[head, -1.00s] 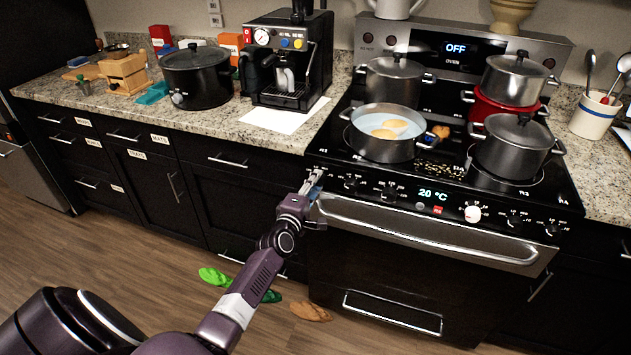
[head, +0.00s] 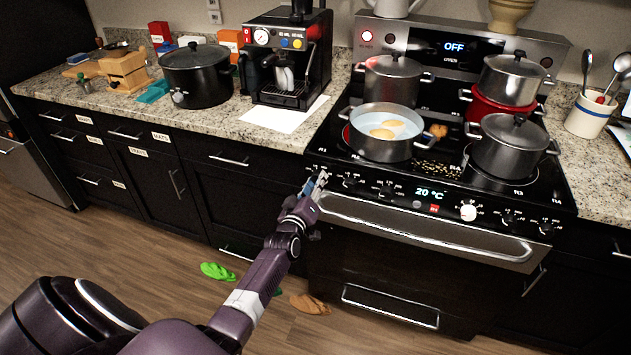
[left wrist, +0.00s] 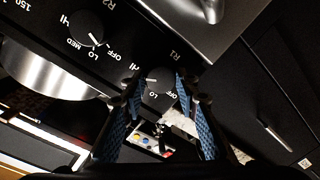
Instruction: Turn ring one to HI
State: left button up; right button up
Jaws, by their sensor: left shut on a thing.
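My left gripper (head: 317,182) is at the left end of the stove's front panel. In the left wrist view its blue-padded fingers (left wrist: 158,88) are shut on the black R1 knob (left wrist: 160,78), one finger on each side. The knob's white pointer line points left in this picture, between the LO and HI marks; a finger hides the marking there. In the head view the gripper covers this knob. A red glow (head: 346,134) shows at the left edge of the front left ring, under the open pot (head: 383,132). My right gripper is not in view.
The R2 knob (left wrist: 88,31) is beside the held knob. The oven handle (head: 420,229) runs just below the panel. Lidded pots (head: 393,78) stand on the other rings.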

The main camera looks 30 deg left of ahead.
pick_arm(q)
jog(key=shift+m, duration=0.6)
jog(key=o, duration=1.1)
jog(key=shift+o, duration=0.2)
jog(key=v, duration=1.2)
